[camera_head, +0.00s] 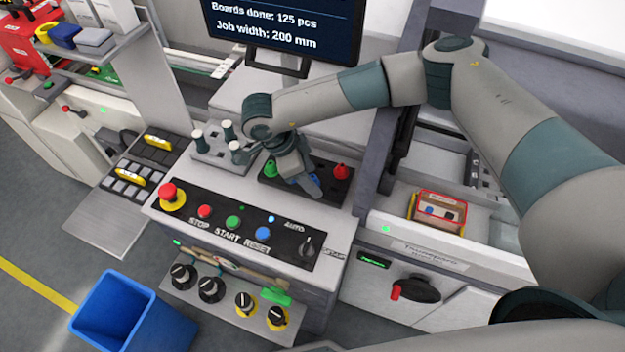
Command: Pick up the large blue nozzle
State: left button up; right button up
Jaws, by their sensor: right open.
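A black holder (333,188) stands on top of the control console. A green nozzle (270,168) sits at its left and a red nozzle (341,171) at its right. A blue piece (309,184), which looks like the large blue nozzle, shows between them, partly covered by my right gripper. My right gripper (298,176) is open over the middle of the holder, right at the blue piece. I cannot tell whether its fingers touch it. My left gripper is not in view.
The console front has a red emergency button (172,195) and coloured buttons. A monitor (285,22) stands behind. A blue bin (128,312) is on the floor at lower left.

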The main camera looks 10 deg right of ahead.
jog(key=c, duration=1.2)
jog(key=shift+o, duration=0.2)
jog(key=shift+r+b, duration=0.5)
jog(key=shift+r, duration=0.1)
notch_tip(320, 180, up, 8)
jog(key=b, duration=0.4)
jog(key=shift+f, duration=0.25)
jog(key=shift+r, duration=0.65)
